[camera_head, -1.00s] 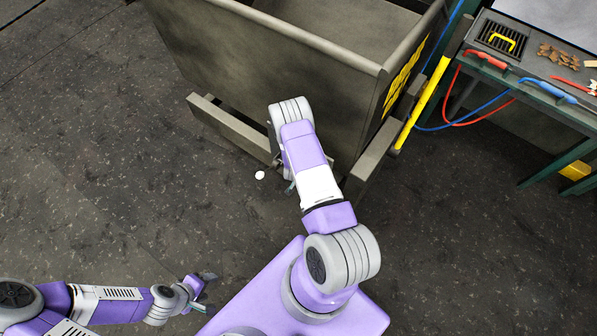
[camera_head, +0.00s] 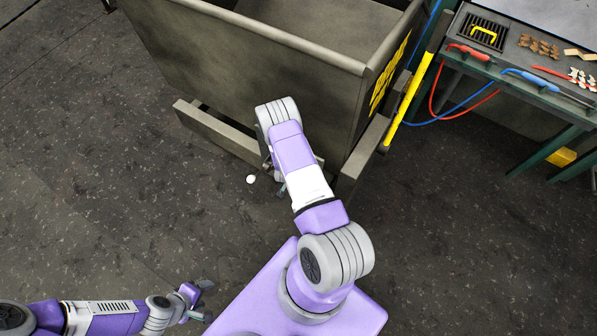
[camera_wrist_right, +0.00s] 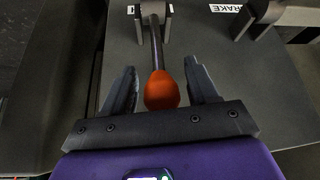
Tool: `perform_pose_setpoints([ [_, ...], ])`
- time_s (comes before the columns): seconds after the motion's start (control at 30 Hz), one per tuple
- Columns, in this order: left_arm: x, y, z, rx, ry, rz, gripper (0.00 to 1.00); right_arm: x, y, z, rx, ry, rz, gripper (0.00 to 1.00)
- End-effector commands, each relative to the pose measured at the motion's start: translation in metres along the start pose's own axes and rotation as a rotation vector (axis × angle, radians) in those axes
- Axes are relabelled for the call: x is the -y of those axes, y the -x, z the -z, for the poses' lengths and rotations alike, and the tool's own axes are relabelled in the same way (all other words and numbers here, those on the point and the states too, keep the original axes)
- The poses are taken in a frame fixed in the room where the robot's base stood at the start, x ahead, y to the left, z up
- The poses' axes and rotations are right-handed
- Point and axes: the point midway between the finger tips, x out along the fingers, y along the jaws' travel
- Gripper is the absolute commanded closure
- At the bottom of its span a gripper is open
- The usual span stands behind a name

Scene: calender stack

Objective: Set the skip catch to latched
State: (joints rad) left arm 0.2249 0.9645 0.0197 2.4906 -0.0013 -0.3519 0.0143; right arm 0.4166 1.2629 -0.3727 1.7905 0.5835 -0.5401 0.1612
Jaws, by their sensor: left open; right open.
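The large grey skip (camera_head: 255,62) stands at the top of the head view. In the right wrist view, a dark lever (camera_wrist_right: 156,42) with an orange knob (camera_wrist_right: 162,91) comes down from a bracket on a grey plate; I cannot read whether it is latched. My right gripper (camera_wrist_right: 162,88) is open, with one finger on each side of the knob and gaps visible beside it. In the head view my right arm hides most of that gripper and the lever. My left gripper (camera_head: 207,301) is open and empty, low over the floor at the lower left.
A plate marked BRAKE (camera_wrist_right: 226,8) and another bracket (camera_wrist_right: 262,14) lie right of the lever. A yellow bar (camera_head: 409,103) runs along the skip's right side. A bench (camera_head: 500,70) with tools and hoses stands at the right.

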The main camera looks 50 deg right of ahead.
Motion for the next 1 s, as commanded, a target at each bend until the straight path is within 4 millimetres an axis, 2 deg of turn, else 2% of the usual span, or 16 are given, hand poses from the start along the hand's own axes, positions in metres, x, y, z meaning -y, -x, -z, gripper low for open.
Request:
perform_pose_setpoints([
  [0.2,-0.005,0.013,-0.001,0.000,0.000,0.000,0.41,0.001,0.040,0.002,0.000,0.001,0.002,0.41],
  [0.4,-0.007,0.019,-0.001,0.000,0.000,0.000,0.41,0.001,0.065,0.002,-0.001,0.000,0.001,0.41],
  [0.53,-0.007,0.020,-0.001,0.000,0.000,0.000,0.41,0.000,0.070,0.001,-0.001,-0.001,0.001,0.41],
  [1.0,-0.007,0.019,-0.001,0.000,0.000,0.000,0.41,0.000,0.069,0.001,-0.001,-0.001,0.000,0.41],
])
